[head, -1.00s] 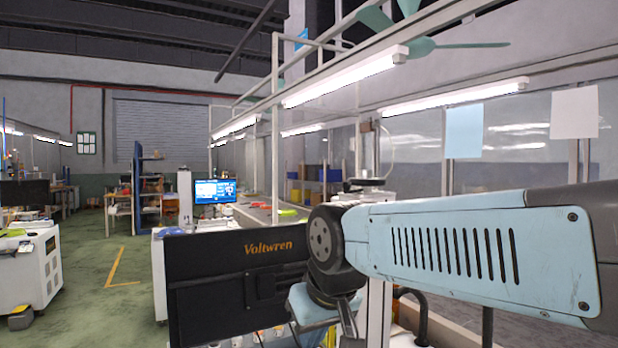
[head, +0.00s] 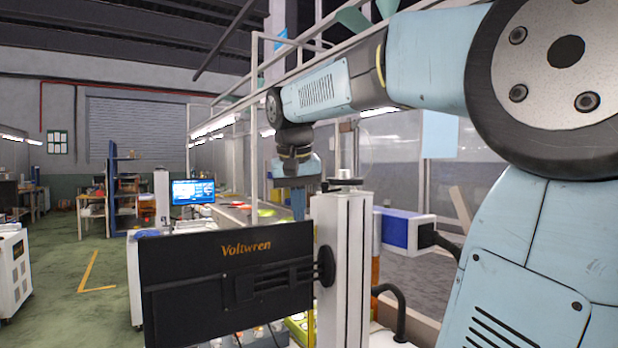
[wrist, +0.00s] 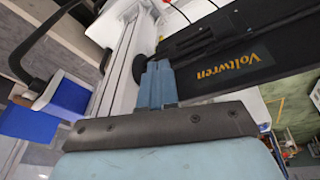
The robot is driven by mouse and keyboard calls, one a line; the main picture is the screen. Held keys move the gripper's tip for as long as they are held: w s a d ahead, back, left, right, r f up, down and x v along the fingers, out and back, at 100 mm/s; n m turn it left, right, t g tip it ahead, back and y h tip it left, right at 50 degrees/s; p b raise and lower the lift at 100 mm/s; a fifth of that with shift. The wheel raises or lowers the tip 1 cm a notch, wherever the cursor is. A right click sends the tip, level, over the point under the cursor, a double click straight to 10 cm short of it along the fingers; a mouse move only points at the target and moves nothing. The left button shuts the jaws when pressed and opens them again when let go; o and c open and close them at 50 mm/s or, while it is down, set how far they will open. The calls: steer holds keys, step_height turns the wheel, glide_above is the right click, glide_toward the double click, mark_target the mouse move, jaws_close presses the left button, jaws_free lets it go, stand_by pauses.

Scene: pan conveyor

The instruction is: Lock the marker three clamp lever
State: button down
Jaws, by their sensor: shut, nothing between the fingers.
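My gripper (head: 298,205) hangs pointing down behind the dark Voltwren monitor (head: 190,290) in the head view. Its fingertips there are partly hidden by the monitor and the white column. In the wrist view my gripper (wrist: 158,72) shows two blue fingers pressed together with nothing between them. They appear over the area between the monitor (wrist: 205,70) and the white column (wrist: 118,65); I cannot tell whether they touch either. I cannot make out a marker three or a clamp lever in either view.
The white column (head: 340,280) stands close in front, beside the monitor. A blue and white box (head: 400,230) is to its right, with a black curved handle (head: 395,300) below. A long bench with a lit screen (head: 193,192) lies beyond.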

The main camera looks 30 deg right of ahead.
steer(key=w+d+r+m+g+h, duration=0.1)
steer(key=w+r+m+g+h, duration=0.3)
steer(key=w+r+m, duration=0.4)
steer(key=w+r, duration=0.6)
steer(key=w, duration=0.1)
steer(key=shift+w+d+r+m+g+h, duration=0.2)
steer(key=shift+w+d+m+g+h, duration=0.1)
steer(key=shift+g+h, duration=0.1)
steer(key=shift+f, duration=0.1)
steer(key=s+d+f, duration=0.5)
steer(key=d+f, duration=0.2)
steer(key=f, duration=0.1)
steer(key=shift+s+d+f, duration=0.15)
steer(key=shift+s+d, duration=0.1)
